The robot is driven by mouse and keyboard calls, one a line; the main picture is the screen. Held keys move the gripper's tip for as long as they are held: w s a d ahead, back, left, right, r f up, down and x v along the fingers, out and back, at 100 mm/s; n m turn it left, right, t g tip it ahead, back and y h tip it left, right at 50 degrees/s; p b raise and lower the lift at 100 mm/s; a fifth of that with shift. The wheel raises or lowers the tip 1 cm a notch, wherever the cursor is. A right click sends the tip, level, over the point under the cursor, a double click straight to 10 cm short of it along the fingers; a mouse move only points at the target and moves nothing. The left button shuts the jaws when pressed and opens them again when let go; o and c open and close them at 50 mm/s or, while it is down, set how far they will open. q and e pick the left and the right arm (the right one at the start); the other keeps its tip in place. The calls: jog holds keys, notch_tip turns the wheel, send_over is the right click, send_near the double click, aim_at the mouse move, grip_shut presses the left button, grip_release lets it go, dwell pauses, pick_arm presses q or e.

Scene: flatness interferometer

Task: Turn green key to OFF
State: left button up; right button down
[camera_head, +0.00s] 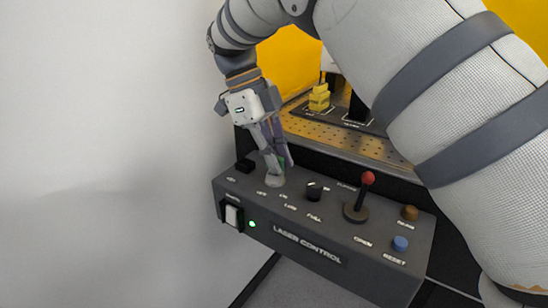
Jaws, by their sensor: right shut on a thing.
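The dark grey laser control box (297,262) stands in the middle of the view, with its labelled panel facing up. A pale round key switch (274,182) sits on the panel near its back left, with OFF and ON labels in front of it. My right gripper (277,165) comes down from above and is shut on the green key (281,166). Only a small sliver of green shows between the fingers, so I cannot tell which way the key points. My left gripper is not in view.
A black knob (314,191), a red-tipped lever (361,194), a brown button (410,213) and a blue reset button (400,243) stand to the right. A white rocker switch (233,216) and a lit green lamp (252,224) are on the front. A perforated plate (330,132) lies behind.

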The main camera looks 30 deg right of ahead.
jog(key=shift+f, duration=0.15)
jog(key=shift+f+m+g+y, duration=0.15)
jog(key=shift+m+g+y, duration=0.2)
jog(key=shift+m, duration=0.65)
jog(key=c, duration=1.6)
grip_release()
jog(key=shift+r, duration=3.75)
